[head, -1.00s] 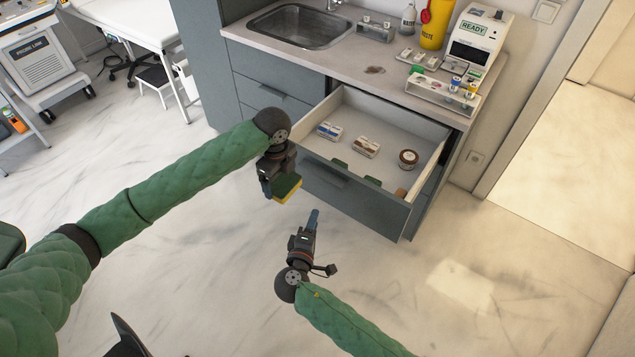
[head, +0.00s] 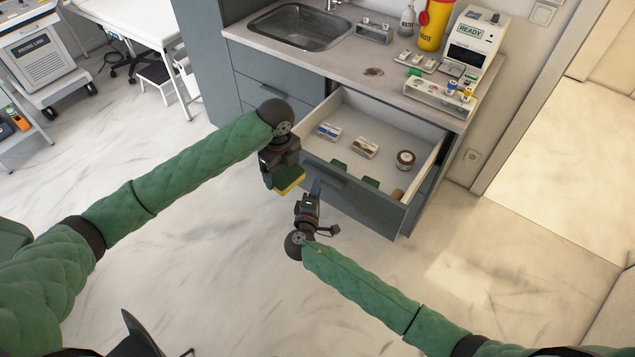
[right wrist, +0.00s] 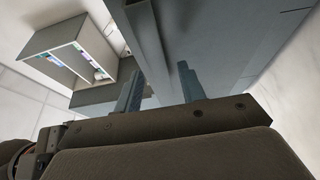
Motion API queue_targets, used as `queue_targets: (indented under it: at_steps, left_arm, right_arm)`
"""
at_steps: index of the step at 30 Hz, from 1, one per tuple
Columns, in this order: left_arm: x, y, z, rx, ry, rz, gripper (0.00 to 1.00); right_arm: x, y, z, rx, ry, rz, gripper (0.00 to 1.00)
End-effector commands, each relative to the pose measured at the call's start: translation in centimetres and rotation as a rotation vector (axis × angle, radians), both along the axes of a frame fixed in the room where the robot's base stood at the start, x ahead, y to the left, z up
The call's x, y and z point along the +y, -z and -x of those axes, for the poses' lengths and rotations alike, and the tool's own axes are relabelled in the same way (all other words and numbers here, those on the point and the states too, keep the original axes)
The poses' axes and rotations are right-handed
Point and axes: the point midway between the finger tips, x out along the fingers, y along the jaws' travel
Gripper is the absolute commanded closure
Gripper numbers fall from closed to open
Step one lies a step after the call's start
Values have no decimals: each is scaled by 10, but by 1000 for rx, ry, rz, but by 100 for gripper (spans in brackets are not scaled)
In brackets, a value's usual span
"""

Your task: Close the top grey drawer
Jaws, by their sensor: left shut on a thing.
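The top grey drawer (head: 352,199) is pulled out below the counter in the head view. Its front carries a long bar handle (head: 323,174). My right gripper (head: 316,187) is at the drawer front, by the handle. In the right wrist view its two fingers (right wrist: 158,88) are apart, with a grey bar running between them; I cannot tell whether they touch it. My left gripper (head: 284,178) is shut on a green and yellow sponge (head: 290,183), just left of the drawer front.
Inside the drawer lie two small packs (head: 329,131) (head: 365,148), a round brown-topped tub (head: 405,160) and dark green items near the front. The counter (head: 345,72) above holds a sink, a yellow container and a device marked READY. The floor in front is clear.

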Motion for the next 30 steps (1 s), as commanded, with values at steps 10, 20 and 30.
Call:
queue_targets:
  at_steps: [10, 20, 30]
  left_arm:
    - [0, -5, 0, 0, 0, 0, 36]
    - [0, -5, 0, 0, 0, 0, 36]
    - [0, 0, 0, 0, 0, 0, 36]
  right_arm:
    - [-3, 0, -13, 0, 1, 0, 60]
    - [-3, 1, -13, 1, 0, 0, 97]
    - [-7, 4, -17, 2, 1, 1, 100]
